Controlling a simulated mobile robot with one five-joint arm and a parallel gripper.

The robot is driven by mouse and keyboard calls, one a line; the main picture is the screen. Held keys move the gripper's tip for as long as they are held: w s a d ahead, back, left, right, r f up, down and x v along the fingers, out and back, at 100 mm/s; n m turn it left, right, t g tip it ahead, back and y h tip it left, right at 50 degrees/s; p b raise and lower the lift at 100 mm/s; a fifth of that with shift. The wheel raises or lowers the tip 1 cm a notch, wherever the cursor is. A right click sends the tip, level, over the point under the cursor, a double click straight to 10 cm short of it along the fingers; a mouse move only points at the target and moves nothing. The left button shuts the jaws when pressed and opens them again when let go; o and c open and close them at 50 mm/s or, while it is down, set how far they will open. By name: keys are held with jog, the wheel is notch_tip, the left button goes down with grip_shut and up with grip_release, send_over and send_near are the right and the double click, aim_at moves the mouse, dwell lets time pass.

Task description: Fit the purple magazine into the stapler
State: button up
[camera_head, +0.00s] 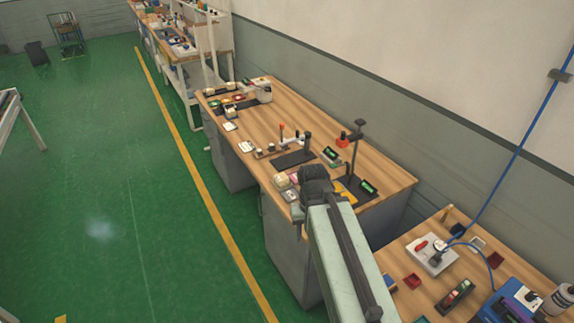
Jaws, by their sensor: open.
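My pale arm reaches from the bottom of the head view to the wooden workbench (385,172). Its dark end covers part of the bench's near edge, and my gripper (300,213) shows only as a small dark part below it. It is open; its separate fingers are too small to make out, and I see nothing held. I cannot pick out the purple magazine or the stapler for sure. A blue device (513,300) with a purplish front stands on the nearer bench at the lower right; I cannot tell what it is.
A blue hose hangs at right.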

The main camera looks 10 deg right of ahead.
notch_tip(320, 180, down, 9)
jog(key=b, duration=0.7)
jog(key=shift+b, duration=0.35)
jog(key=shift+o, duration=0.5)
jog(key=shift+r+p, duration=0.3)
jog(key=s+d+r+n+p, duration=0.3)
jog(key=d+n, duration=0.3)
jog(key=d, duration=1.1)
jog(key=s+d+r+n+p, duration=0.2)
jog(key=d+n, duration=0.3)
jog(key=d, duration=1.2)
notch_tip(320, 180, up, 5)
jog(key=m+p, duration=0.5)
jog(key=m, duration=0.2)
send_over(520, 312)
jog(key=shift+w+a+f, duration=0.1)
jog(key=shift+f, duration=0.1)
notch_tip(520, 312, down, 8)
jog(key=b, duration=0.8)
jog(key=shift+f+b, duration=0.15)
jog(key=shift+b, duration=0.15)
jog(key=shift+r, duration=0.2)
